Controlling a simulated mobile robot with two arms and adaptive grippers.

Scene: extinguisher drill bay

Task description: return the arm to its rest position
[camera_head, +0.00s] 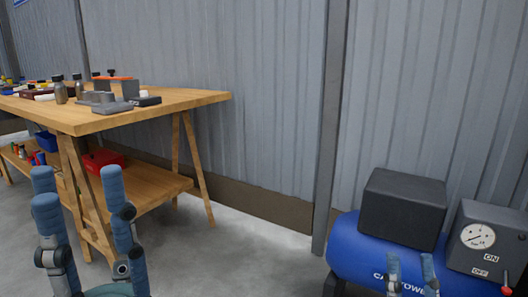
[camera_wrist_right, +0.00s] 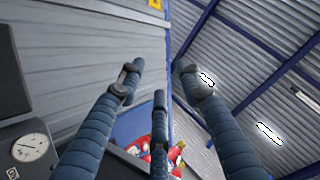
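My left gripper (camera_head: 79,185) stands at the lower left of the head view with its blue fingers pointing up. They are spread apart with nothing between them, in front of the wooden workbench. My right gripper (camera_head: 410,262) shows at the bottom edge of the head view, in front of the blue compressor tank (camera_head: 350,245). In the right wrist view its fingers (camera_wrist_right: 160,80) are apart and empty. Most of the right arm is out of the head view.
The wooden workbench (camera_head: 190,98) holds bottles and grey metal parts; its lower shelf (camera_head: 150,190) carries a red bin (camera_head: 103,160). The compressor has a black box (camera_head: 403,205) and a gauge panel (camera_head: 505,240) at right. Bare floor (camera_head: 250,265) lies between bench and compressor.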

